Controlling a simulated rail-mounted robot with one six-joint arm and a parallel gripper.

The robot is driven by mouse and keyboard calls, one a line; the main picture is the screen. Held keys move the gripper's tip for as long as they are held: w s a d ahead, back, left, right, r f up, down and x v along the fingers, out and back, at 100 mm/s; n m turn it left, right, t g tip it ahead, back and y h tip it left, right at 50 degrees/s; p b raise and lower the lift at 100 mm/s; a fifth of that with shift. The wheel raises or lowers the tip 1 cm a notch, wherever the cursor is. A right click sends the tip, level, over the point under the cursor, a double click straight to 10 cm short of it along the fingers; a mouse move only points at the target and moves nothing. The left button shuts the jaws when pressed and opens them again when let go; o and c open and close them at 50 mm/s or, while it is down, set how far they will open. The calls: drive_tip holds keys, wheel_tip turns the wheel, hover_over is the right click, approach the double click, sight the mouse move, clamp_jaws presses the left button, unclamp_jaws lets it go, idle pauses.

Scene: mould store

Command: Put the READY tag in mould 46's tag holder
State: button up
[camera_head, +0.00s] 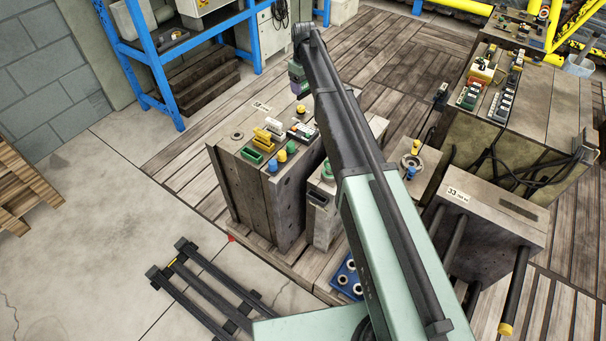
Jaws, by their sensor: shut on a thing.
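My gripper (303,93) hangs from the end of my arm, above the back edge of the left steel mould (265,195). It is small and partly hidden by my arm. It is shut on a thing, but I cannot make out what. No READY tag can be told apart. The left mould has a small white label (262,106) on top, too small to read. A mould at the right carries a label (458,194) reading 33. I cannot tell which mould is 46, and no tag holder can be clearly identified.
Coloured connectors (268,135) and blue and yellow caps (281,157) crowd the left mould's top. My arm hides part of the moulds behind it. A blue rack (155,60) stands at the back left. A black frame (205,290) lies on the floor. Open floor lies left.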

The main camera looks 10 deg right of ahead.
drive_tip(key=shift+s+d+f, duration=0.1)
drive_tip(key=shift+s+f, duration=0.05)
drive_tip(key=shift+s, duration=0.05)
drive_tip(key=s+f+m+b, duration=0.9)
drive_tip(key=s+f+b, duration=0.5)
drive_tip(key=m+b, duration=0.7)
approach(318, 189)
drive_tip(key=s, duration=0.2)
drive_tip(key=f+b, duration=0.1)
drive_tip(key=f, duration=0.1)
drive_tip(key=f+b, duration=0.3)
drive_tip(key=b, duration=0.1)
drive_tip(key=shift+a+f, duration=0.35)
drive_tip(key=shift+f, duration=0.05)
drive_tip(key=shift+f+b, duration=0.35)
drive_tip(key=shift+f, duration=0.05)
drive_tip(key=shift+s+f, duration=0.1)
